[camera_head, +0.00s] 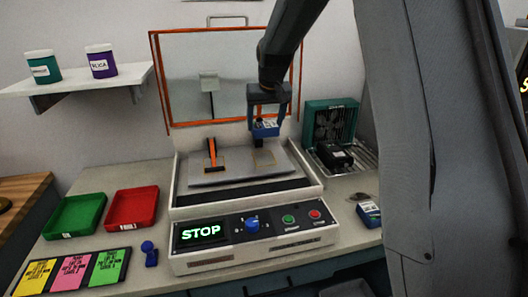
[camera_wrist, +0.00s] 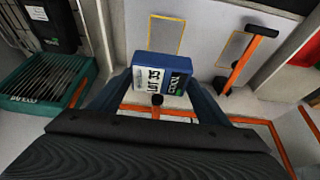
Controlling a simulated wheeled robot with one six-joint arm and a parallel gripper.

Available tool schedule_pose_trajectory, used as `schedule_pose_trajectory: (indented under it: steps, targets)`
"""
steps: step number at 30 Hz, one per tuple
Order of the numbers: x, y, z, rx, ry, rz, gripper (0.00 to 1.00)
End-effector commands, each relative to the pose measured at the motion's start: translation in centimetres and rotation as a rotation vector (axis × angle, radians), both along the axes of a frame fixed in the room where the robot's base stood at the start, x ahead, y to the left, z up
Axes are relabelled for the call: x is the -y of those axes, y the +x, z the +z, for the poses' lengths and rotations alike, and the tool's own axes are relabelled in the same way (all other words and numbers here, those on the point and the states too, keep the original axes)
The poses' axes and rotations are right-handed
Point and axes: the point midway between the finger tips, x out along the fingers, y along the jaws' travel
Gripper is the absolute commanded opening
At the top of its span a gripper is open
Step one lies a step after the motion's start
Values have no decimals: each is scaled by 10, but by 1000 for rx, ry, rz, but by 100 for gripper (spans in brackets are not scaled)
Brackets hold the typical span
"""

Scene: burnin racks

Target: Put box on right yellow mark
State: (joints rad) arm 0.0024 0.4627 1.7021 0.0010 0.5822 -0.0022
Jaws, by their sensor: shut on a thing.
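My gripper (camera_head: 267,117) is shut on a blue box (camera_head: 265,129) with a white label, held above the machine's grey plate (camera_head: 225,178). In the wrist view the box (camera_wrist: 163,75) sits between my two fingers, its label facing the camera. The right yellow mark (camera_head: 264,157) is a thin outline on the plate, below the box and bare where visible. In the wrist view this mark (camera_wrist: 167,24) shows beyond the box, partly hidden by it. An orange T-shaped piece (camera_head: 213,154) stands at the left yellow mark (camera_head: 222,163).
The machine's orange-framed clear lid (camera_head: 226,82) is raised behind the plate. Its front display (camera_head: 201,233) reads STOP. A teal fan unit (camera_head: 331,122) and black device (camera_head: 334,157) stand right. Green (camera_head: 75,215) and red (camera_head: 132,208) trays are left.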

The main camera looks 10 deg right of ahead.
Motion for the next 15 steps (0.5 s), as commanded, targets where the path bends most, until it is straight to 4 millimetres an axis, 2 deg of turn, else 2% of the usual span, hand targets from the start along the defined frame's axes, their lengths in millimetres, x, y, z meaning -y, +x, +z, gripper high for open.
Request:
schedule_pose_trajectory:
  steps: [9, 15]
  targets:
    - [-1, -1, -50, -3, 0, 1, 43]
    - [-1, -1, -64, -1, 0, 1, 43]
